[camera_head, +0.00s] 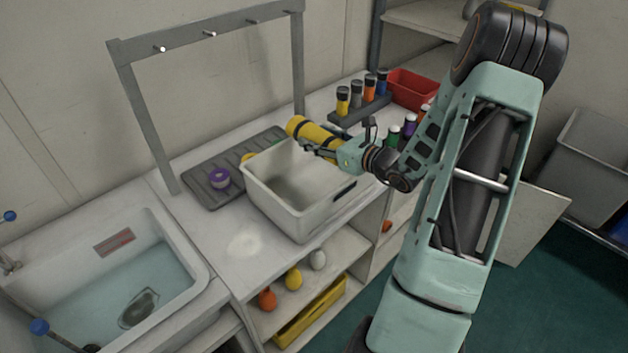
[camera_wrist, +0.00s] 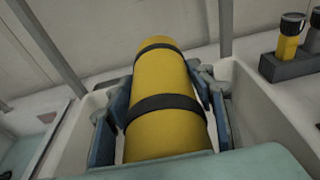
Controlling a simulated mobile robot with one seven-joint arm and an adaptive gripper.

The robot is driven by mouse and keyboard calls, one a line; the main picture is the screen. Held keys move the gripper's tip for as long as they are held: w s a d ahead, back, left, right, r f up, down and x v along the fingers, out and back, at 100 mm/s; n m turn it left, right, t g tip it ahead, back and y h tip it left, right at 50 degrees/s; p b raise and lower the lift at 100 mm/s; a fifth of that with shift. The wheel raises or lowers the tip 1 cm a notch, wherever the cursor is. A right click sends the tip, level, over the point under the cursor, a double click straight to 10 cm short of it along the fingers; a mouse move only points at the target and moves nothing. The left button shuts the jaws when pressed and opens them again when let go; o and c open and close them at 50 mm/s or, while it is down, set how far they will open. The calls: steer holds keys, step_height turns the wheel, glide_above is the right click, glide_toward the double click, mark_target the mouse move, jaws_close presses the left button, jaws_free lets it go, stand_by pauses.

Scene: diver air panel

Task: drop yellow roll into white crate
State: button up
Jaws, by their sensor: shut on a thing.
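The yellow roll (camera_head: 311,134) is a yellow cylinder with two black bands. In the wrist view the roll (camera_wrist: 165,128) fills the middle, with a gripper finger on each side. My gripper (camera_head: 318,147) is shut on it and holds it tilted over the white crate's back right part. The white crate (camera_head: 283,206) stands on the counter in the head view, and its walls (camera_wrist: 262,108) show around the gripper in the wrist view. The visible part of its inside looks empty. The part under the roll and gripper is hidden.
A purple roll (camera_head: 220,178) lies on the ribbed grey mat (camera_head: 203,195) left of the crate. A yellow item (camera_head: 248,156) shows partly behind the crate. A rack (camera_head: 359,112) of several bottles and a red bin (camera_head: 410,88) stand behind. A water-filled sink (camera_head: 110,285) is at left.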

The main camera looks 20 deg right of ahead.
step_height(320, 180, down, 5)
steer(key=b, duration=0.3)
steer(key=shift+r, duration=0.1)
steer(key=o, duration=1.5)
steer(key=v, duration=1.2)
